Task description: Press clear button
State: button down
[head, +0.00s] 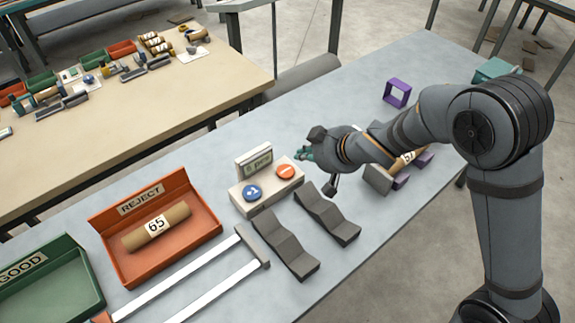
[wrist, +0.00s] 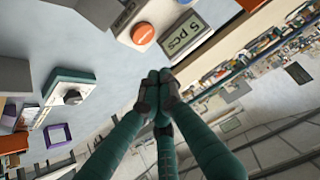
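The counter box (head: 262,201) is a pale unit on the grey table. It has a blue button (head: 252,193) at left, an orange button (head: 286,171) with a white bar at right, and a small display (head: 254,162) behind them. In the wrist view, the teal fingers of my gripper (wrist: 161,80) are closed together and empty. The orange button (wrist: 144,34) shows above them, beside the display reading "5 pcs" (wrist: 184,37).
An orange REJECT tray (head: 205,236) holds a brown roll marked 65 (head: 157,226). A green GOOD tray (head: 20,290) is at left. White rails (head: 180,285) and dark wavy blocks (head: 287,250) lie in front of the box. A purple frame (head: 397,93) stands farther back.

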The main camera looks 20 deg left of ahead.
jog(key=p, duration=0.1)
send_over(280, 167)
jog(key=s+d, duration=0.2)
jog(key=d, duration=0.1)
jog(key=f, duration=0.7)
jog(key=shift+a+f, duration=0.1)
jog(key=shift+a, duration=0.1)
notch_tip(280, 167, down, 2)
jog(key=shift+f, duration=0.2)
jog(key=shift+f+p, duration=0.3)
jog(key=shift+f, duration=0.45)
jog(key=shift+d, duration=0.1)
